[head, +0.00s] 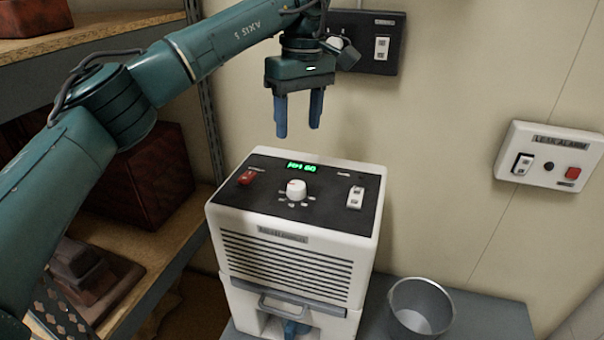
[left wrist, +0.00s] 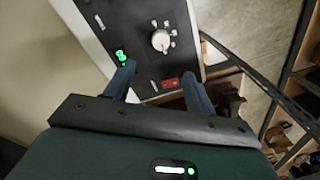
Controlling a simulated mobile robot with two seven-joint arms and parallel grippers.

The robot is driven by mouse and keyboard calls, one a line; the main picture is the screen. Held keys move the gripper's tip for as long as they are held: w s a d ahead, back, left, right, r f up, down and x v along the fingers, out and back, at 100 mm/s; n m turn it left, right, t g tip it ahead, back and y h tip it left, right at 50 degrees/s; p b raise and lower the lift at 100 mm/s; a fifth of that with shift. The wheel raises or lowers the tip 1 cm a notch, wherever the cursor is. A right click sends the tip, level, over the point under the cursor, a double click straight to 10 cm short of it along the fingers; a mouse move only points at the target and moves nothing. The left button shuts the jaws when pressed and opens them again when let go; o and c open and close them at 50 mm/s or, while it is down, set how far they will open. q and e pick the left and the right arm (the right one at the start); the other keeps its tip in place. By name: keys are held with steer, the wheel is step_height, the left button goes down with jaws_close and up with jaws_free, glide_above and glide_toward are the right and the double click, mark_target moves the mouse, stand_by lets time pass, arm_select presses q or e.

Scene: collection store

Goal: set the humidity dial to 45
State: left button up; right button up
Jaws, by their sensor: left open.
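The humidity dial (head: 296,189) is a white round knob on the black top panel of a white dehumidifier (head: 290,262). A green display (head: 301,167) behind it reads RH 60. In the left wrist view the dial (left wrist: 161,40) shows beyond the fingers, with small marks around it. My left gripper (head: 298,128) points down with blue fingers apart and empty. It is above and behind the dial, not touching it. In the left wrist view its fingertips (left wrist: 160,80) frame the panel's near part. My right gripper is not in view.
The panel also carries a red switch (head: 246,177) and a white rocker switch (head: 355,197). A metal bucket (head: 420,308) stands to the right. A leak alarm box (head: 550,158) and a black switch plate (head: 376,42) are on the wall. Shelves (head: 165,258) stand at left.

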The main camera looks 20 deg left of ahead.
mark_target(297, 185)
arm_select(q)
steer(key=f, duration=1.3)
steer(key=shift+s+a, duration=0.1)
steer(key=shift+s, duration=0.3)
steer(key=shift+r, duration=0.1)
steer(key=shift+c, duration=0.4)
steer(key=c, duration=0.9)
